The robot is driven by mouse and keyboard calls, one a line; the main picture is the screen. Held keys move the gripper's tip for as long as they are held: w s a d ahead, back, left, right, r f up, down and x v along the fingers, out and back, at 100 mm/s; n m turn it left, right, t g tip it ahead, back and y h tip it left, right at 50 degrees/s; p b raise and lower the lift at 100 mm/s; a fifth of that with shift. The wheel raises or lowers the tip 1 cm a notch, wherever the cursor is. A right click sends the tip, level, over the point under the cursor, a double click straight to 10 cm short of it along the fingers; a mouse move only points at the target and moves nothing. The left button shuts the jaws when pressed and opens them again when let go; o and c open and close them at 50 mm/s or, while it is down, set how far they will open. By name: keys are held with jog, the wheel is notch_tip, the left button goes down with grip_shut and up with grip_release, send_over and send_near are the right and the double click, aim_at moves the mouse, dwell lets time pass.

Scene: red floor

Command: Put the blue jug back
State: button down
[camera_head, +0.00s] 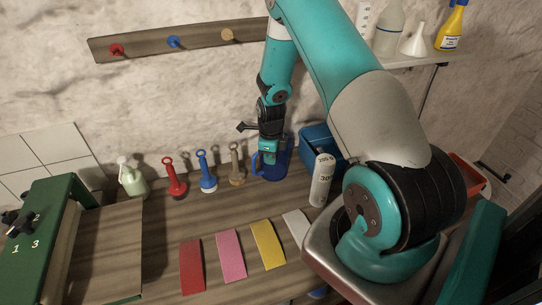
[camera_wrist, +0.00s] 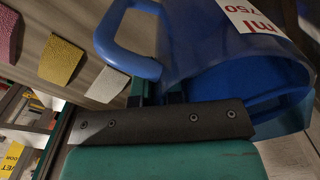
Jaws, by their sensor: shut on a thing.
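The blue jug (camera_head: 277,170) is at the back of the wooden worktop in the head view, with its handle on the left side. My gripper (camera_head: 268,152) comes down from above and is shut on the jug. In the wrist view the jug (camera_wrist: 200,45) fills the upper right, its open mouth facing right and a white label with red print on its side. In that view the fingers of my gripper (camera_wrist: 160,93) meet the jug near its handle. I cannot tell whether the jug's base touches the worktop.
A blue bin (camera_head: 318,140) and a white bottle (camera_head: 322,180) stand right of the jug. Red (camera_head: 174,178), blue (camera_head: 207,180) and tan (camera_head: 237,165) ring-topped tools stand to its left. Coloured cloths, including a yellow one (camera_head: 267,245), lie in front. A shelf (camera_head: 415,60) is at upper right.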

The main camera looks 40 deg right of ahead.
jog(key=shift+f, duration=0.15)
jog(key=c, duration=1.3)
grip_release()
jog(key=shift+o, duration=0.2)
